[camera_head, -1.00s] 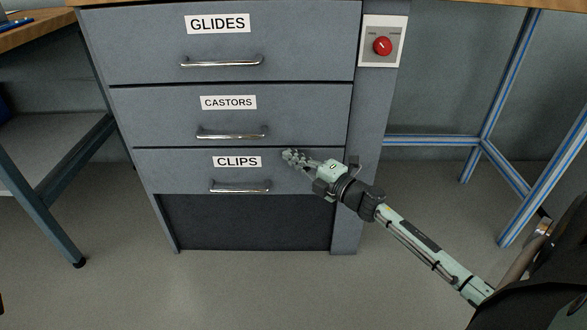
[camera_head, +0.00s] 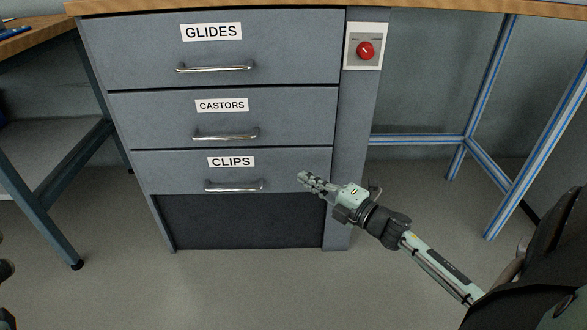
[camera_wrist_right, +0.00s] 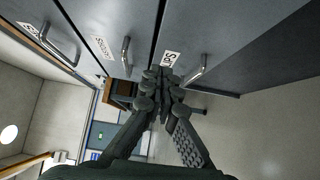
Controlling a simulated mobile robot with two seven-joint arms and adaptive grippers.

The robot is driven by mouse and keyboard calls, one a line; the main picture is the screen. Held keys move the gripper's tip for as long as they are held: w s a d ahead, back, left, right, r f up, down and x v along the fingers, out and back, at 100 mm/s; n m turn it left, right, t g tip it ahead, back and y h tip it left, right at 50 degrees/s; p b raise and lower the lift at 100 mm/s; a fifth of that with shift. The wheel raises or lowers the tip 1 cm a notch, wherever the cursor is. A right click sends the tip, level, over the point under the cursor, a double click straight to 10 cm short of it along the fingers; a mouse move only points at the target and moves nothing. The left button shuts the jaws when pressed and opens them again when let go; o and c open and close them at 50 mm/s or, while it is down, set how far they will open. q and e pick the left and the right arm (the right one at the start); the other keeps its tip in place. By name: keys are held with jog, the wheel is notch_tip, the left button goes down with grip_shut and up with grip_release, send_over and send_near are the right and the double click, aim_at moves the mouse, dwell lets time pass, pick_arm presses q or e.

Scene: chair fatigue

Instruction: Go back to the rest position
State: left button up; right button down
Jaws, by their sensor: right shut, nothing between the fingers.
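My right gripper (camera_head: 306,180) is in front of the lower right part of the drawer cabinet, right of the CLIPS drawer handle (camera_head: 234,186) and apart from it. Its fingers are shut and empty. In the right wrist view the closed fingers (camera_wrist_right: 162,78) point toward the drawer fronts, with the CLIPS handle (camera_wrist_right: 196,75) to their right. The GLIDES drawer (camera_head: 280,45), the CASTORS drawer (camera_head: 290,115) and the CLIPS drawer (camera_head: 175,175) all appear shut. My left gripper is not in view.
A switch box with a red knob (camera_head: 365,50) is on the cabinet's right post. A blue metal frame (camera_head: 470,150) stands at right, and a wooden-topped table (camera_head: 38,38) at left. The grey floor (camera_head: 240,295) in front of the cabinet is clear.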

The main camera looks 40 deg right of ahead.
jog(key=shift+v, duration=0.85)
jog(key=shift+a, duration=0.1)
